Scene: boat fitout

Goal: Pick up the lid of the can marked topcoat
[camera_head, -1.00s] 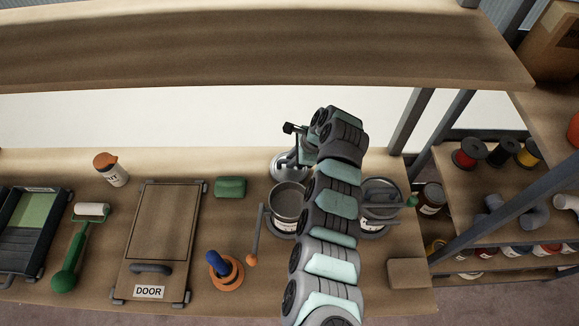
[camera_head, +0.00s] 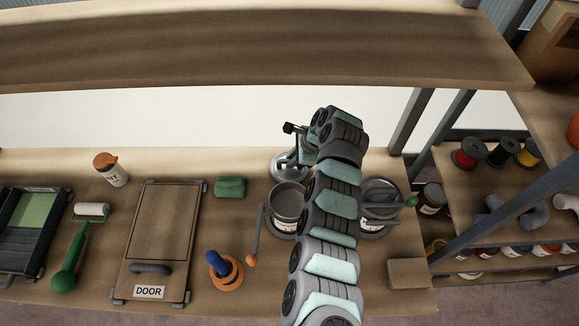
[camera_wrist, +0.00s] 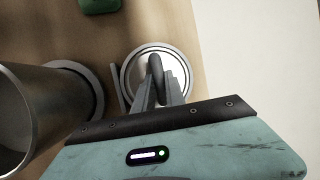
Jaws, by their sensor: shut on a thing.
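A round silver lid (camera_wrist: 134,72) with a dark upright handle (camera_wrist: 155,66) shows in the wrist view. In the head view the lid (camera_head: 284,167) is at the back of the bench, behind the left open can (camera_head: 288,198). My gripper (camera_wrist: 159,92) is shut on the lid's handle. I cannot tell whether the lid rests on the bench or is slightly raised. The left can (camera_wrist: 40,115) stands open beside the lid. A second can (camera_head: 375,211) stands right of my arm, partly hidden by it. The can labels are too small to read.
A green block (camera_head: 230,187), an orange-handled stick (camera_head: 252,258), an orange ring with a blue top (camera_head: 225,271) and a panel marked DOOR (camera_head: 160,230) lie to the left. A shelf (camera_head: 250,50) runs above the bench. A post (camera_head: 410,122) stands at the right.

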